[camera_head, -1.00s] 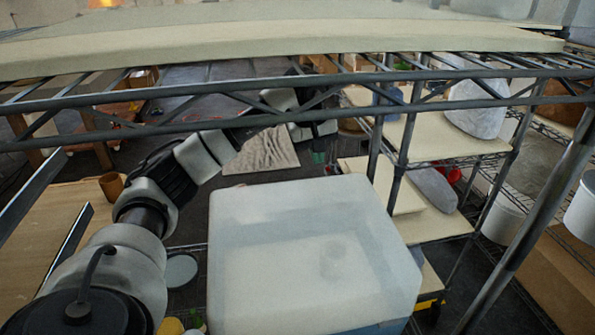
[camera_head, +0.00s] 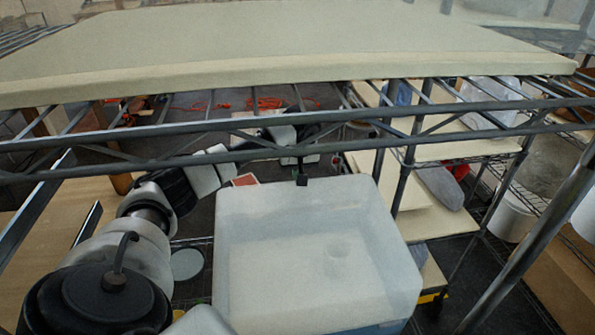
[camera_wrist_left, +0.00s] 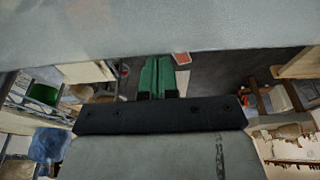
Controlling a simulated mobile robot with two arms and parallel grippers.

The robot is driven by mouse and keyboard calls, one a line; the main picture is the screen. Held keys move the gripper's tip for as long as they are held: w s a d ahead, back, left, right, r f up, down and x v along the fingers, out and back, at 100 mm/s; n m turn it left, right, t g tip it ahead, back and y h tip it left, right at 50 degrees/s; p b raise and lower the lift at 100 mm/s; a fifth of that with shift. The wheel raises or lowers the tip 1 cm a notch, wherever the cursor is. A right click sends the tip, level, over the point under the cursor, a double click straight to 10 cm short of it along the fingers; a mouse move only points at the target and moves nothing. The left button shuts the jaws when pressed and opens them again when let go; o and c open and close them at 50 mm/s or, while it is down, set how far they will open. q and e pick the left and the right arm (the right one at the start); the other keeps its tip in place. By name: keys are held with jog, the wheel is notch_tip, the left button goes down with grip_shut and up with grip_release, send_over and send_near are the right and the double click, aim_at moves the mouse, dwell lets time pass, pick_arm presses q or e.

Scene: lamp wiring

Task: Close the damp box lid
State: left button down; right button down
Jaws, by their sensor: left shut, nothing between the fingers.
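The damp box (camera_head: 310,265) is a large frosted, translucent white box with a bluish lower part, in the lower middle of the head view. I cannot tell clearly how its lid stands. My left gripper (camera_head: 302,181) is behind the box's far edge, close to it; touching cannot be told. In the left wrist view its green fingers (camera_wrist_left: 164,77) are together and hold nothing. A broad pale grey surface (camera_wrist_left: 150,30) spans the top of that view, probably the box or its lid. My right gripper is not in view.
A wire shelf with a cream board (camera_head: 280,45) crosses above and behind the box, over my left arm. A metal post (camera_head: 525,240) and a rack with cream shelves (camera_head: 435,222) stand to the right. A wooden surface (camera_head: 40,230) lies left.

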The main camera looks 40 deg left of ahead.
pick_arm(q)
jog(key=shift+s+d+f, duration=0.1)
jog(key=shift+f, duration=0.75)
